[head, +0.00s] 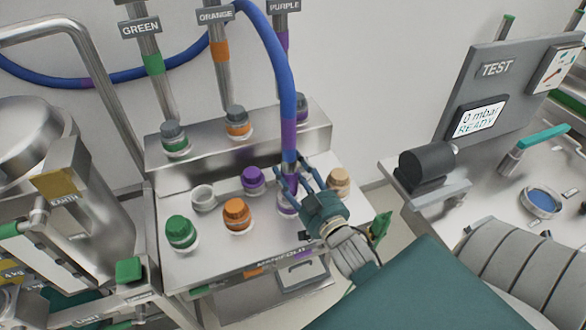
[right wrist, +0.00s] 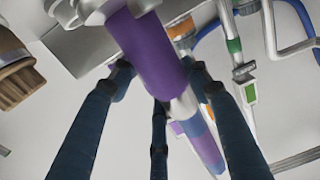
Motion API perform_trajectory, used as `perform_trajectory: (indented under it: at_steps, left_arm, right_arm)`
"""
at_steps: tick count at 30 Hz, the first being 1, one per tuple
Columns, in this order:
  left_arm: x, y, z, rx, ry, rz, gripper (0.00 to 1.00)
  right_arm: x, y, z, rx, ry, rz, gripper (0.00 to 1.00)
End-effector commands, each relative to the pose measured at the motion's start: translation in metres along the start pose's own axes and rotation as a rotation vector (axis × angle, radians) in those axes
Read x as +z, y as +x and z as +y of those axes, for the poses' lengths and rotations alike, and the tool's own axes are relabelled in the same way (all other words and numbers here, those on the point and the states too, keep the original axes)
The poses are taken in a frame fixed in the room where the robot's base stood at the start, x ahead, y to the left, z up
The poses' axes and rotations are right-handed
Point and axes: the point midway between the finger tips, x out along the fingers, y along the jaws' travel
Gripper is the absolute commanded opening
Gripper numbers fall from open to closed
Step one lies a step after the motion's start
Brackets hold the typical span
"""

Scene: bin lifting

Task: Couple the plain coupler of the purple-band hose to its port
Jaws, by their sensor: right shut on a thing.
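The blue hose hangs down from the top in the head view, with a purple band (head: 288,132) near its lower end. My right gripper (head: 290,185) is shut on the hose's coupler, above the front right of the manifold top. In the right wrist view the coupler shows as a purple sleeve (right wrist: 150,52) between my dark fingers, with metal at its end. A port with a pale rim (head: 287,207) lies under the fingers, partly hidden. Whether the coupler is seated on it I cannot tell. My left gripper is not in view.
The manifold (head: 212,268) also carries a green cap (head: 181,232), an orange cap (head: 236,214), a purple cap (head: 253,179), a tan cap (head: 339,181) and a pale ring (head: 203,197). A test bench with a screen (head: 480,118) reading 0 mbar READY stands right. Steel vessels stand left.

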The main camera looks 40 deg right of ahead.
Motion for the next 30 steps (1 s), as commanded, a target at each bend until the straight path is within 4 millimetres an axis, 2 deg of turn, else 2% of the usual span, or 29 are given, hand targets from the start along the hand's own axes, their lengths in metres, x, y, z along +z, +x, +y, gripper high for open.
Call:
perform_trajectory:
  at_steps: [23, 24, 26, 30]
  left_arm:
    - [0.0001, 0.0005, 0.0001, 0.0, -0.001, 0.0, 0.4]
    - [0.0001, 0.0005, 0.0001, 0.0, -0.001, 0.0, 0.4]
    - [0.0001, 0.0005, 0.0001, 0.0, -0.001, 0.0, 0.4]
    - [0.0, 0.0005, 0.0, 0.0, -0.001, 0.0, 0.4]
  right_arm:
    - [0.003, 0.0, -0.0003, 0.0, 0.001, -0.001, 0.12]
    - [0.0033, 0.0, -0.0003, 0.0, 0.001, -0.001, 0.55]
    - [0.0036, -0.0001, -0.0003, 0.0, 0.001, -0.002, 0.67]
    - [0.0032, -0.0001, -0.0002, 0.0, 0.001, -0.001, 0.69]
